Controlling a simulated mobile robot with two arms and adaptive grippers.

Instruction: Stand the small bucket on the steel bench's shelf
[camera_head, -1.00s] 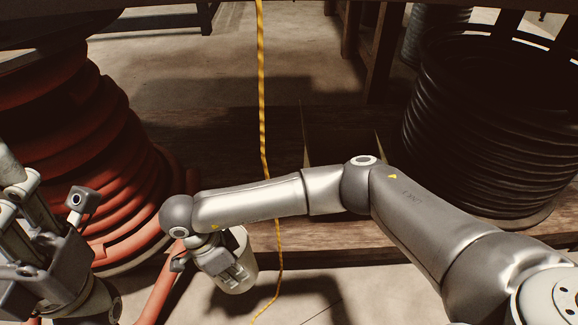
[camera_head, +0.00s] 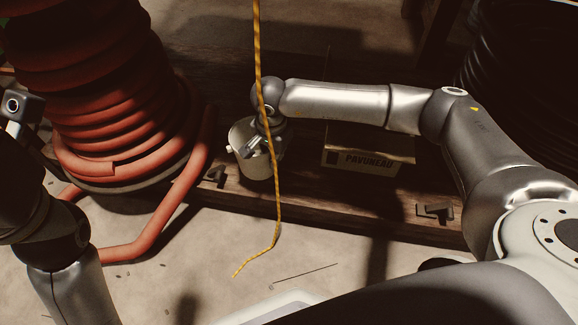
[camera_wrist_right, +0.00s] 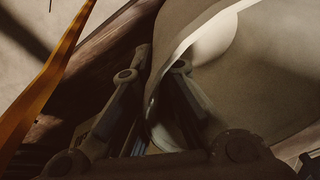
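The small bucket (camera_head: 243,138) is pale and open-topped. It is at the wooden platform near the hose coil's foot, slightly tilted in the head view. My right gripper (camera_head: 262,143) is at its rim on the right. The right wrist view shows the bucket (camera_wrist_right: 265,85) close up, its wall between the two fingers of the right gripper (camera_wrist_right: 153,75), which is shut on it. I cannot tell whether the bucket's base touches the platform. Part of my left gripper (camera_head: 14,106) shows at the left edge; its fingers are not clear. I cannot make out the steel bench or its shelf.
A red hose coil (camera_head: 110,100) stands left, its loose end on the floor. A yellow rope (camera_head: 265,60) hangs in front of my right wrist. A lettered box (camera_head: 367,160) sits right of the bucket. A black coil (camera_head: 520,90) stands at the far right. The front floor is mostly clear.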

